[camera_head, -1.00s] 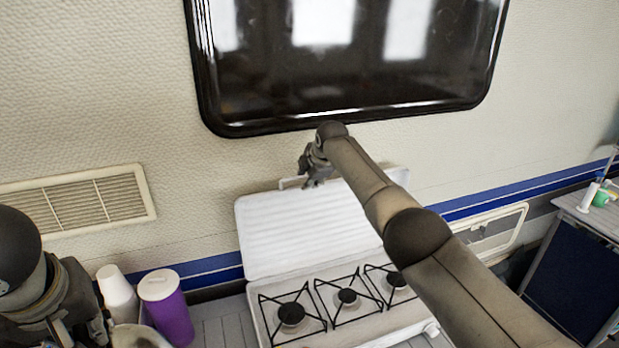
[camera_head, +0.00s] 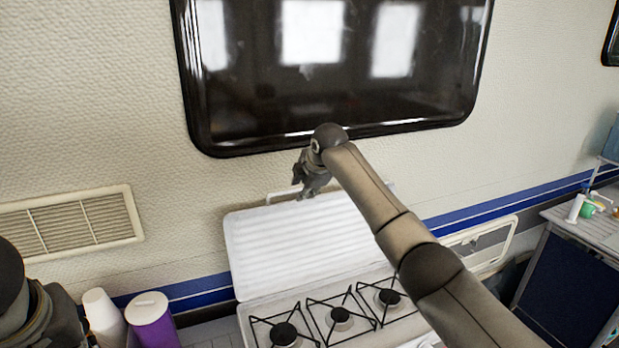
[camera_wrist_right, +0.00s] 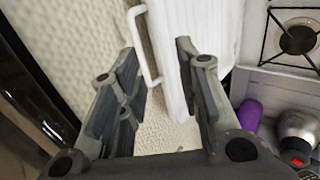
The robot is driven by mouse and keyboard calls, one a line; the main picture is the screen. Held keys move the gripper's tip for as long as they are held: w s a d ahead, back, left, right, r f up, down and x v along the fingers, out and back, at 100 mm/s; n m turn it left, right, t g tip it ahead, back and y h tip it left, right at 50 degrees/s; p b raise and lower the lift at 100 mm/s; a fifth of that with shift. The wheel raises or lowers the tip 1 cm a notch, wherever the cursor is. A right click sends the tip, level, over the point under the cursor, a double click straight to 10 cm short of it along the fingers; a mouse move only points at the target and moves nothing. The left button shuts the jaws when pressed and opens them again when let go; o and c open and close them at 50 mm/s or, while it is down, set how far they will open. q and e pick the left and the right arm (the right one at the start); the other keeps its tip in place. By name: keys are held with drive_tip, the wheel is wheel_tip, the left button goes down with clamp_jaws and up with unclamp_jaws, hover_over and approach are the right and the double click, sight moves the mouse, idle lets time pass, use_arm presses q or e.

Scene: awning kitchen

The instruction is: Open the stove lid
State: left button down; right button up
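The white ribbed stove lid (camera_head: 290,245) stands raised behind the stove, close to the wall. The stove (camera_head: 350,325) shows several black burner grates. The lid's white handle (camera_head: 283,196) is at its top edge and also shows in the right wrist view (camera_wrist_right: 148,48). My right gripper (camera_head: 312,188) is at the top edge of the lid, beside the handle. In the right wrist view its fingers (camera_wrist_right: 160,95) are spread apart with nothing gripped; handle and lid lie beyond them. Part of my left arm shows at the lower left; its fingers do not show.
A dark window (camera_head: 330,75) is above the lid. A wall vent (camera_head: 70,222) is at left. A bottle (camera_wrist_right: 297,130) shows in the wrist view.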

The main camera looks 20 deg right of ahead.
use_arm(q)
drive_tip(key=shift+r, duration=0.1)
use_arm(e)
drive_tip(key=shift+v, duration=2.9)
drive_tip(key=shift+f, duration=0.1)
